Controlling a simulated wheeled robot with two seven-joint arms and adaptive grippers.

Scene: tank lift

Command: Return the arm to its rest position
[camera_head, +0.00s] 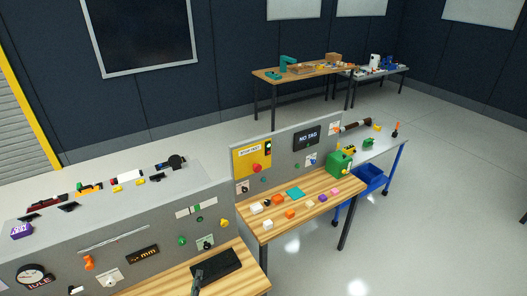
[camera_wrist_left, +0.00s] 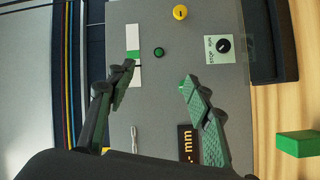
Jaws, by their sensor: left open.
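My left gripper shows in the left wrist view (camera_wrist_left: 158,82) with its two green-padded fingers spread apart and nothing between them. It faces a grey upright panel (camera_wrist_left: 160,105). In the head view only a small dark part of my left gripper (camera_head: 196,284) shows at the bottom edge, before the black tray-like item (camera_head: 217,266) on the near wooden table. The rest of my left arm is out of view there. My right gripper is in neither view.
The grey panel carries a green button (camera_wrist_left: 158,51), a yellow knob (camera_wrist_left: 180,12), a black dial (camera_wrist_left: 223,45) and an "mm" display (camera_wrist_left: 188,142). A green block (camera_wrist_left: 298,144) lies on the wood. Several small blocks lie on another wooden table (camera_head: 268,236). Open floor (camera_head: 420,230) lies to the right.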

